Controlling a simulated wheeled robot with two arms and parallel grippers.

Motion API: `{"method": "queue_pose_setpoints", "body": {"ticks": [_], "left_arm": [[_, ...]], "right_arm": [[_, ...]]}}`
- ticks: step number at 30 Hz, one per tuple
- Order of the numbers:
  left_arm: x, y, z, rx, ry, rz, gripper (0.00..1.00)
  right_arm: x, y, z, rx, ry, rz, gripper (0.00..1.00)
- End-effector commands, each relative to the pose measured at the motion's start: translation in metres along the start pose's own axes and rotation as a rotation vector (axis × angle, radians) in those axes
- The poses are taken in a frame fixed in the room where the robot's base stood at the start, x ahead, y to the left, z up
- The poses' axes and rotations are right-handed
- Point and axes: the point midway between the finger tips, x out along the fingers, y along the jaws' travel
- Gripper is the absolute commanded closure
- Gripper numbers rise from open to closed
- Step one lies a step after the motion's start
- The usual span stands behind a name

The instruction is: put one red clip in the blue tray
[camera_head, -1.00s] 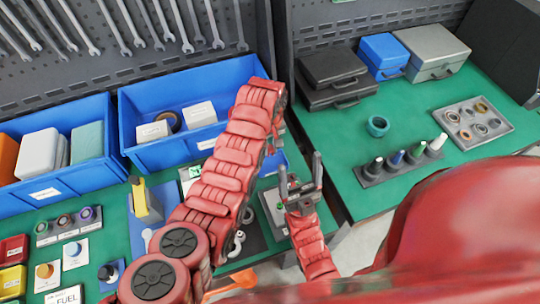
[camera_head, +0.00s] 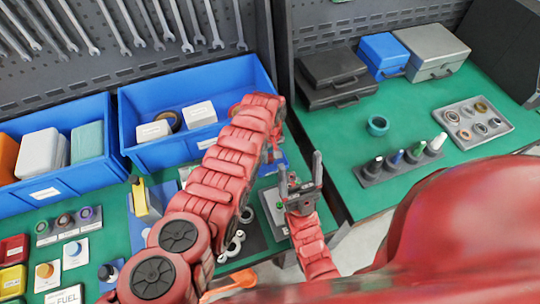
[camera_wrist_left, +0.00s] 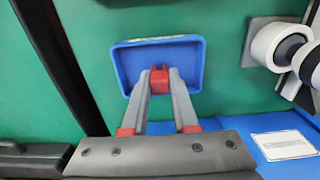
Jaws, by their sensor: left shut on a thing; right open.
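A red clip (camera_wrist_left: 160,81) is held between the fingertips of my left gripper (camera_wrist_left: 160,74) in the left wrist view. The blue tray (camera_wrist_left: 192,52) lies beyond the fingertips, and the clip appears over its near part. I cannot tell whether the clip touches the tray. In the head view the blue tray (camera_head: 271,166) is partly hidden by my left arm, and the left fingers are not clearly visible. My right gripper (camera_head: 303,174) is open and empty, to the right of the tray.
A large blue bin (camera_head: 140,104) with boxes stands behind the tray. White rings (camera_head: 236,240) lie on a dark mat at the front. A gap separates the left bench from the right green bench (camera_head: 410,105). In the wrist view, white cylindrical parts (camera_wrist_left: 268,45) are right of the tray.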

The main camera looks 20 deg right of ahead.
Motion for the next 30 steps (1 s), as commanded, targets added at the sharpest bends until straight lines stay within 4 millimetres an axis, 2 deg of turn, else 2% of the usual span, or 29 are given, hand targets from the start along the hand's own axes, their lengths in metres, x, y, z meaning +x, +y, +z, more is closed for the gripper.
{"method": "queue_pose_setpoints", "body": {"ticks": [3, 4, 8, 9, 21, 30], "left_arm": [[0.005, 0.0, 0.0, 0.0, 0.0, 0.0, 1.0], [0.004, 0.0, 0.0, 0.0, 0.0, 0.0, 0.7], [0.003, 0.0, 0.0, 0.0, 0.0, 0.0, 0.46], [0.003, 0.0, 0.0, 0.0, 0.0, 0.0, 0.43], [-0.004, 0.0, -0.001, 0.0, 0.002, 0.001, 0.43], [-0.034, 0.0, 0.0, 0.0, 0.003, 0.003, 0.43]], "right_arm": [[-0.005, 0.0, 0.001, 0.0, 0.0, 0.0, 0.24], [-0.004, 0.0, 0.001, 0.0, 0.0, 0.0, 0.24], [-0.003, 0.0, 0.001, 0.0, 0.0, 0.0, 0.24], [-0.003, 0.0, 0.001, 0.0, 0.0, 0.0, 0.24], [0.002, 0.0, 0.0, 0.0, 0.0, 0.0, 0.24], [0.013, 0.001, -0.002, 0.0, 0.0, 0.0, 0.24]]}}
